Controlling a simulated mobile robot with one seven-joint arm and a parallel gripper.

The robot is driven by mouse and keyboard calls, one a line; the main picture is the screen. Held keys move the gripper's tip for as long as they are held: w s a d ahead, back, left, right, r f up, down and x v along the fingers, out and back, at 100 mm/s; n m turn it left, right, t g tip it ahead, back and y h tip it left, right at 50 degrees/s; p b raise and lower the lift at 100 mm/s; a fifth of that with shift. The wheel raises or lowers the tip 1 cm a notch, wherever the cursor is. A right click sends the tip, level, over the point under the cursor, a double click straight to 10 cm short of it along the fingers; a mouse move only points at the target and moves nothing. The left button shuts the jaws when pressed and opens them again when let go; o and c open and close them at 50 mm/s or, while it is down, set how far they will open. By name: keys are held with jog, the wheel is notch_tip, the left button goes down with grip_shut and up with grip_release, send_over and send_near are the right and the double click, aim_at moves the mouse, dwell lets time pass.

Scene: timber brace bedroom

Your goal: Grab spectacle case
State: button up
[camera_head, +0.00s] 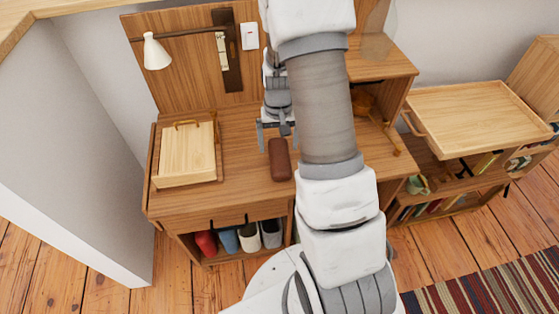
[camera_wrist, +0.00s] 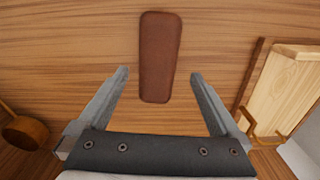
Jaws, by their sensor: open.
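The spectacle case (camera_head: 280,159) is a brown, rounded oblong lying on the wooden desk top, near its front edge. In the wrist view the case (camera_wrist: 160,57) lies lengthwise ahead of the fingertips, roughly centred between their lines. My gripper (camera_head: 276,133) is open and empty, just behind the case in the head view. In the wrist view the two fingers of my gripper (camera_wrist: 160,74) are spread wider than the case, and neither visibly touches it. My arm hides part of the desk to the right of the case.
A light wooden box (camera_head: 186,155) with a handle sits left on the desk (camera_head: 240,195). A white lamp (camera_head: 155,52) hangs above it. A brown pan-like object (camera_wrist: 27,130) shows at left in the wrist view. A wooden tray (camera_head: 470,115) stands at right.

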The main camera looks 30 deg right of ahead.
aim_at(280, 154)
jog(key=shift+w+d+f+b, duration=0.15)
jog(key=shift+f+b, duration=0.35)
jog(key=shift+f, duration=1)
jog(key=shift+s+d+f+b, duration=0.1)
jog(key=shift+f+b, duration=0.4)
jog(key=shift+f, duration=1)
jog(key=c, duration=1.3)
jog(key=shift+r, duration=0.1)
jog(key=shift+c, duration=0.2)
